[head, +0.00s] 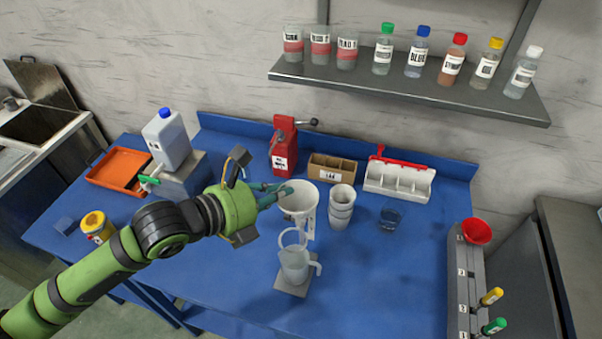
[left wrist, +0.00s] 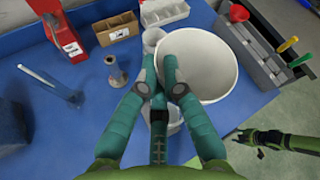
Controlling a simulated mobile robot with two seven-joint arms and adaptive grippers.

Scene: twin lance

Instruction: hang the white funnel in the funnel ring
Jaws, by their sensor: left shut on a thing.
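The white funnel (head: 298,198) is held at its rim by my left gripper (head: 284,190), above the table. In the left wrist view the fingers of my left gripper (left wrist: 160,75) are shut on the near left edge of the funnel (left wrist: 212,58), its wide mouth facing the camera. The pale funnel ring (head: 293,238) is below the funnel, over a clear measuring jug (head: 294,264); the funnel is apart from it. In the left wrist view the ring is largely hidden by the fingers. My right gripper (left wrist: 248,138) shows small at the lower right; its opening is unclear.
A red dispenser (head: 284,146), a cardboard box (head: 331,168) and a white compartment tray (head: 399,182) line the back. A grey rack (head: 466,285) with a red funnel (head: 477,231) is at right.

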